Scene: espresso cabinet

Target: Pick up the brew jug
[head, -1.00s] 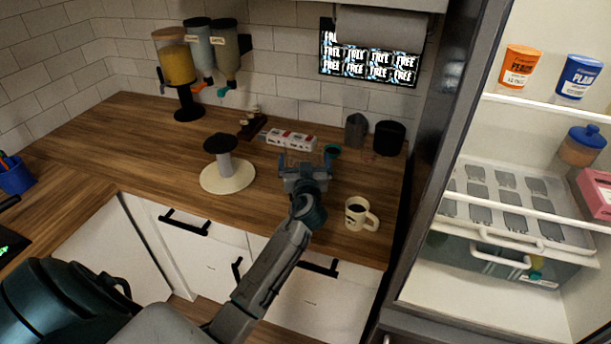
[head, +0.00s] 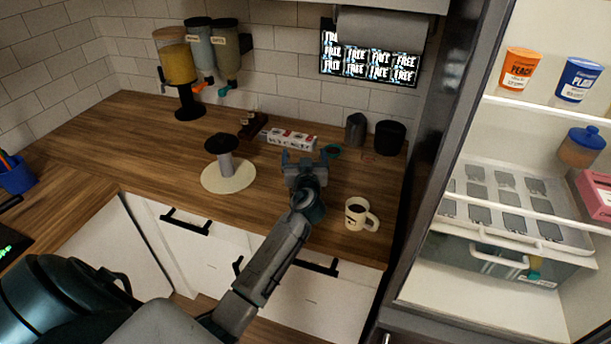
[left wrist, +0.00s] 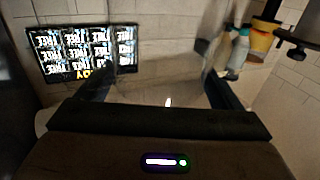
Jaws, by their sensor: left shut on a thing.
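My left gripper (head: 304,157) is over the counter, just in front of the red-and-white box. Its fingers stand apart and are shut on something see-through. In the left wrist view, faint clear edges show between and beyond the fingers of the gripper (left wrist: 160,92). I take this clear thing to be the brew jug, but its outline is too faint to be sure. I cannot tell whether it touches the counter. My right gripper is not in view.
A coffee mug (head: 357,215) stands right of my forearm. A round white stand (head: 229,178) is to the left. The red-and-white box (head: 291,139), a grey pitcher (head: 355,130) and a black canister (head: 389,138) are behind. An open fridge (head: 520,300) stands at right.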

